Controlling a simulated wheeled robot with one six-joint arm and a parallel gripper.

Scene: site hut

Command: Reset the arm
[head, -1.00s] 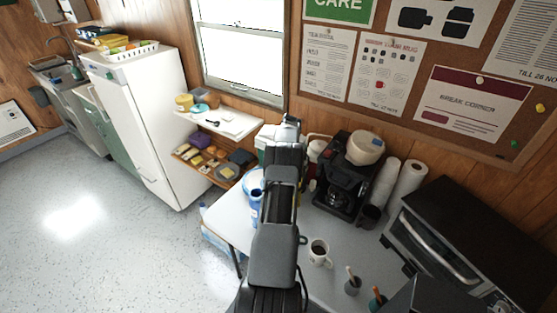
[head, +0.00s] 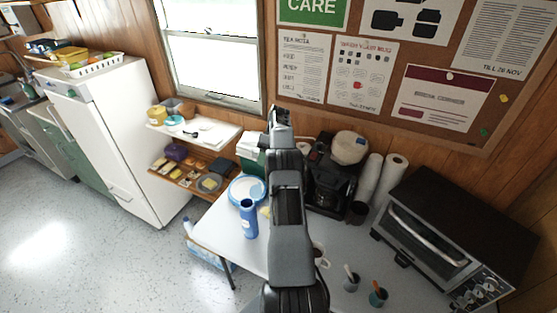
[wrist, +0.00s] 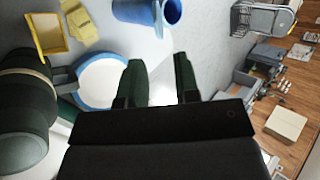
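My arm rises through the middle of the head view over the white table (head: 212,228). In the wrist view, my gripper (wrist: 160,82) shows two dark green fingers standing apart, with bare pale surface between them and nothing held. A white dish with a blue rim (wrist: 102,84) lies left of the fingers; it also shows in the head view (head: 238,191). A blue cup-like vessel (wrist: 150,12) is beyond the fingertips. In the head view, a blue bottle (head: 248,220) stands left of my arm. The fingers cannot be made out in the head view.
A black coffee maker (head: 330,188), paper rolls (head: 391,178) and a toaster oven (head: 425,238) stand right of my arm. A mug (head: 321,258) is partly hidden by it. Small pots (head: 378,296) stand near the front.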

